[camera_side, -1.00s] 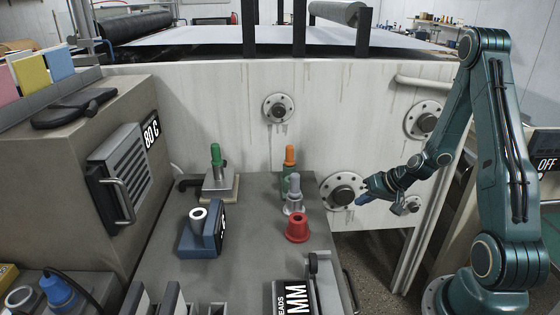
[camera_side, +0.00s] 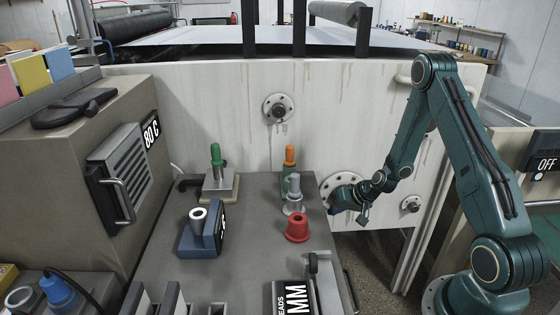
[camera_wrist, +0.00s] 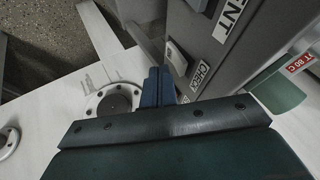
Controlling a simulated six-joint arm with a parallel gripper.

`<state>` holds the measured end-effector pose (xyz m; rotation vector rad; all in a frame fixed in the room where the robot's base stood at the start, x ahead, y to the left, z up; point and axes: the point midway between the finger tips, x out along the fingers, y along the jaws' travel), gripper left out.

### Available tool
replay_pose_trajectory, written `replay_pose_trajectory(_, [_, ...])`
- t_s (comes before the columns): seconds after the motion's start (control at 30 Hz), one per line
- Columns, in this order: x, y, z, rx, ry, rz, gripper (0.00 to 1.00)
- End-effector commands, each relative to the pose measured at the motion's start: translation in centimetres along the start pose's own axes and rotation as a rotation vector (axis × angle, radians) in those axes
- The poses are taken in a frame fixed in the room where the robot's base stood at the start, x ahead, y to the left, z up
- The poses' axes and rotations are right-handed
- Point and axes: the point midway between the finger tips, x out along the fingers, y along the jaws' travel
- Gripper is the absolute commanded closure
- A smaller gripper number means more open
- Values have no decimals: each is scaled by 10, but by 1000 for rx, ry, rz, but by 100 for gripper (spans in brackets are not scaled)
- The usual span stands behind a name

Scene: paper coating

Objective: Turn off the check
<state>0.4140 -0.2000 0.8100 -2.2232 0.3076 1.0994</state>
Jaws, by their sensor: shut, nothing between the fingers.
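In the wrist view a small label reading CHECK (camera_wrist: 201,77) is on the side of a grey bench or cabinet. A small pale switch plate (camera_wrist: 176,57) is just above and left of it; its setting is too small to tell. My gripper (camera_wrist: 158,74) points toward that side with its blue fingers together and empty. The fingertips look close to the switch plate, but I cannot tell whether they touch. In the side view my gripper (camera_side: 333,207) is just right of the grey bench (camera_side: 262,255), and the check switch is hidden.
A red ring-shaped piece (camera_side: 297,229), a grey peg (camera_side: 294,190) and an orange-topped piece (camera_side: 290,155) stand near the bench's right edge. A round flange (camera_side: 340,183) on the white wall is behind my gripper. An OFF sign (camera_side: 546,164) is far right.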

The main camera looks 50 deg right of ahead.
Motion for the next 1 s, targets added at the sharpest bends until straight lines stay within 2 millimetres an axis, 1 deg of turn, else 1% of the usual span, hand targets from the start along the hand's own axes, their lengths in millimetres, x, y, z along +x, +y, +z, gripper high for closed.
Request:
replay_pose_trajectory(0.03, [1, -4, 0, -2, 0, -1, 100])
replay_pose_trajectory(0.2, [4, -9, -1, 0, 1, -1, 100])
replay_pose_trajectory(0.57, [4, -10, -1, 0, 1, 0, 100])
replay_pose_trajectory(0.73, [6, -17, -2, -1, 0, -1, 100])
replay_pose_trajectory(1.0, [5, -16, -2, 0, 1, -1, 100])
